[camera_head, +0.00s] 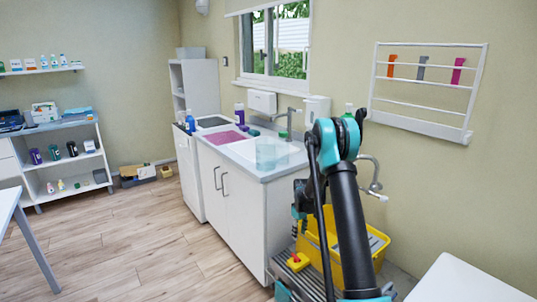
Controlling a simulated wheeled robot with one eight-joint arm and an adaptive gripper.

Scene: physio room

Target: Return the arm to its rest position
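My arm (348,215) rises from the bottom edge, right of the middle, up to a teal joint (336,140). It stands in front of the sink counter's right end and a yellow bucket. My gripper cannot be made out; parts of the arm and a dark link beside it hide what lies behind. No object is seen held.
A white sink counter (232,200) with a clear tub (270,152) stands left of my arm. A yellow bucket (376,246) is close behind the arm. A white surface (462,282) is at the lower right. The wooden floor (150,240) at left is clear.

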